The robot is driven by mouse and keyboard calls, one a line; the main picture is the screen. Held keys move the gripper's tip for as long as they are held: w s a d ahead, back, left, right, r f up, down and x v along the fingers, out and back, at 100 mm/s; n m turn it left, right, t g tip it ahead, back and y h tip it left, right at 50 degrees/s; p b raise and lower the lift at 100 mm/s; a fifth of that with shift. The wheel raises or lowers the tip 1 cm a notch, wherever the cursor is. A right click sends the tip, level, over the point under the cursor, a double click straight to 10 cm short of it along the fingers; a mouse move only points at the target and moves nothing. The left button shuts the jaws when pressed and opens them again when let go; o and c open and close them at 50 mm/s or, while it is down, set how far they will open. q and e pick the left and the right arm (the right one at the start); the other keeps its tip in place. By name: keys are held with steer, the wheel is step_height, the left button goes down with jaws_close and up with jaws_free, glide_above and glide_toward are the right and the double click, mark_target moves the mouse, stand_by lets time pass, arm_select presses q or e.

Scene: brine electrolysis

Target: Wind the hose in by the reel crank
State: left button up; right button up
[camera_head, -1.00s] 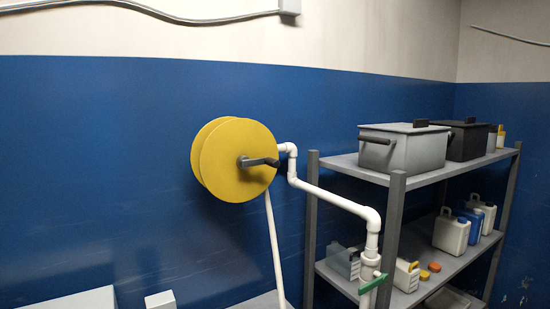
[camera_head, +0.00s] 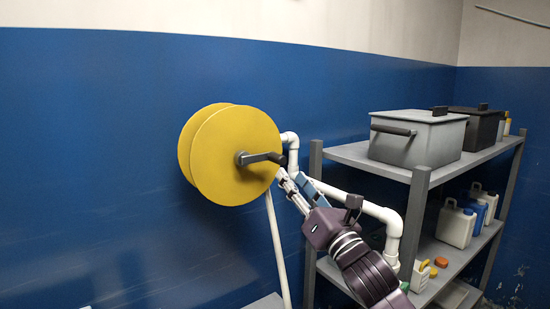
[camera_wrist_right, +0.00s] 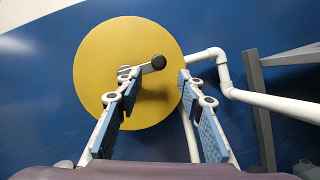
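The yellow hose reel (camera_head: 235,165) is mounted on the blue wall, and it also fills the upper middle of the right wrist view (camera_wrist_right: 110,65). Its dark crank (camera_head: 262,158) points right from the hub, with a knob at its end; the crank's knob also shows in the right wrist view (camera_wrist_right: 158,62). A white hose (camera_head: 277,245) hangs down from the reel. My right gripper (camera_head: 284,177) is just below and right of the crank knob. In the right wrist view the gripper (camera_wrist_right: 157,77) has its fingers apart and nothing held. My left gripper is not in view.
A white pipe (camera_head: 378,211) runs from behind the reel down to the right, partly behind my right arm. A grey shelf rack (camera_head: 418,190) stands at the right with a grey lidded box (camera_head: 405,145) and several bottles. The wall left of the reel is clear.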

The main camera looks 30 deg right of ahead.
mark_target(283, 162)
steer(key=shift+w+r, duration=0.15)
steer(key=shift+r, duration=0.35)
steer(key=p+x, duration=0.3)
steer(key=x, duration=0.3)
steer(key=shift+w+r, duration=0.1)
steer(key=shift+w, duration=0.35)
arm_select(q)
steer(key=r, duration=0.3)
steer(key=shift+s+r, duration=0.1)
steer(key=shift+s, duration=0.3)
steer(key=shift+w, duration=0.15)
arm_select(e)
jaws_close()
